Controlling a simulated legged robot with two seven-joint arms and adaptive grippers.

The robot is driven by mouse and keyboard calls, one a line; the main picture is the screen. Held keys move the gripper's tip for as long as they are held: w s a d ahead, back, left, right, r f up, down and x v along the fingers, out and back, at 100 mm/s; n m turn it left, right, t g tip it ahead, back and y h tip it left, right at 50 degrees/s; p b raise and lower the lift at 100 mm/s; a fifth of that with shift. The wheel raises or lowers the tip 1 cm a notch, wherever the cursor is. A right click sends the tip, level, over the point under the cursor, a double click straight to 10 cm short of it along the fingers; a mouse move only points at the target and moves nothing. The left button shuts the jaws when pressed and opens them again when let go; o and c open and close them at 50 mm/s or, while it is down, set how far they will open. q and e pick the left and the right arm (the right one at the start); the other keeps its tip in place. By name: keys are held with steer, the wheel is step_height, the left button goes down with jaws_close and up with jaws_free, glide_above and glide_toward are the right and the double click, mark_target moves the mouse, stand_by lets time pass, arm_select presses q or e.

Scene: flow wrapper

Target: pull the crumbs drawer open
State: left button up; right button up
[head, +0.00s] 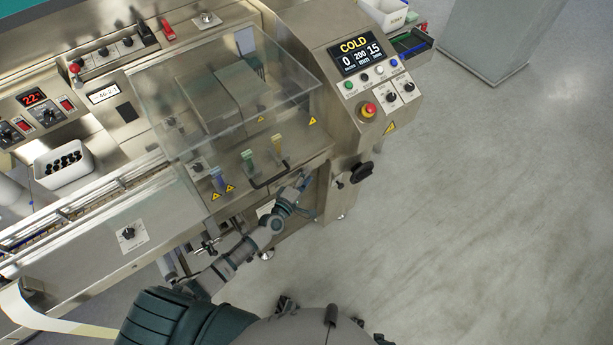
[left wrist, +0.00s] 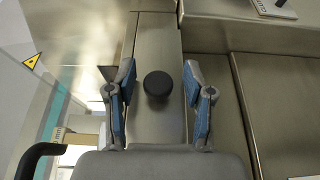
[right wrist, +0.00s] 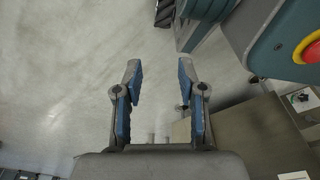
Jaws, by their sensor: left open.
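My left gripper (left wrist: 159,68) is open, with its two blue-padded fingers spread on either side of a round black knob (left wrist: 158,85). The knob stands on a narrow bare metal front (left wrist: 157,45); no finger visibly touches it. I cannot read any label that marks this front as the crumbs drawer. In the head view, my left gripper (head: 303,184) is low at the front of the wrapper, below the clear cover, and hides what is behind it. My right gripper (right wrist: 159,68) is open and empty, with floor behind it.
A black bar handle (head: 270,178) on the clear cover (head: 225,95) sits just above my left gripper; its end also shows in the left wrist view (left wrist: 38,155). A black handwheel (head: 361,172) juts out to the right. The floor (head: 470,200) on the right is free.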

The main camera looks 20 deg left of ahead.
arm_select(q)
steer(key=shift+c, duration=0.2)
arm_select(e)
steer(key=shift+s, duration=0.1)
arm_select(q)
steer(key=c, duration=0.4)
jaws_close()
arm_select(e)
steer(key=shift+s, duration=0.1)
arm_select(q)
steer(key=shift+s, duration=0.1)
